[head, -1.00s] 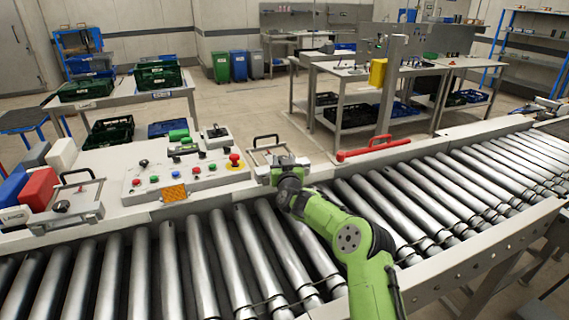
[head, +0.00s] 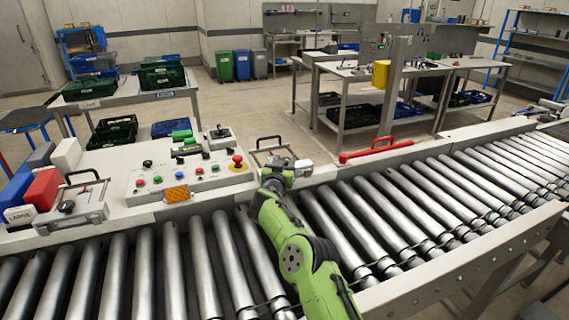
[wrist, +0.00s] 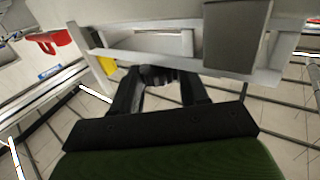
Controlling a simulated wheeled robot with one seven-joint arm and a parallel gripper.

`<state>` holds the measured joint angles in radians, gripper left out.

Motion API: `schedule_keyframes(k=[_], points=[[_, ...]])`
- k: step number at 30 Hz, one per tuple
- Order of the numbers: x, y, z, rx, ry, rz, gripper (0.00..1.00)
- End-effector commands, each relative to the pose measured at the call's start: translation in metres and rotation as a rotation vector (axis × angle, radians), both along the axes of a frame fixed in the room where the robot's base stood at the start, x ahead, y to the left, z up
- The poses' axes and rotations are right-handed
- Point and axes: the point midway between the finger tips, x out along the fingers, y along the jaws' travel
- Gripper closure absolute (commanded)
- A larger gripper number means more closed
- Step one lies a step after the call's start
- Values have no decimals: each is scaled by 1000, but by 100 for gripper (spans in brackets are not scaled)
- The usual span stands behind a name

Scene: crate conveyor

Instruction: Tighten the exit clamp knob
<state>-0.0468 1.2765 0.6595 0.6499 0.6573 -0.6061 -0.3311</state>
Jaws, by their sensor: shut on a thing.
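My gripper (head: 284,166) is at the grey clamp frame with a black handle (head: 268,141), on the conveyor's far rail right of the control panel. In the wrist view my gripper's two dark fingers (wrist: 160,88) are closed around a dark ridged knob (wrist: 158,74). The knob sits under the clamp's pale metal frame (wrist: 140,57), and a grey block (wrist: 236,35) is at its right. In the head view my wrist hides the knob. A similar clamp (head: 88,217) with a black handle and dark knob stands on the rail at the far left.
The control panel (head: 190,177) with coloured buttons lies left of my gripper. A red handle (head: 375,148) lies on the rail to its right. The conveyor rollers (head: 430,190) are bare. Red, blue and white blocks (head: 47,188) stand at the far left.

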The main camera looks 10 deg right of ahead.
Motion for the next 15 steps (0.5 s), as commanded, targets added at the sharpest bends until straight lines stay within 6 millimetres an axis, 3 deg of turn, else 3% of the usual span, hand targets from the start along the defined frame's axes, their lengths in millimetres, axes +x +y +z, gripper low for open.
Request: schedule_keyframes(k=[5,6,10,15], points=[[0,0,0,1,0,1,87],[0,0,0,1,0,1,52],[0,0,0,0,0,1,32],[0,0,0,0,1,1,31]])
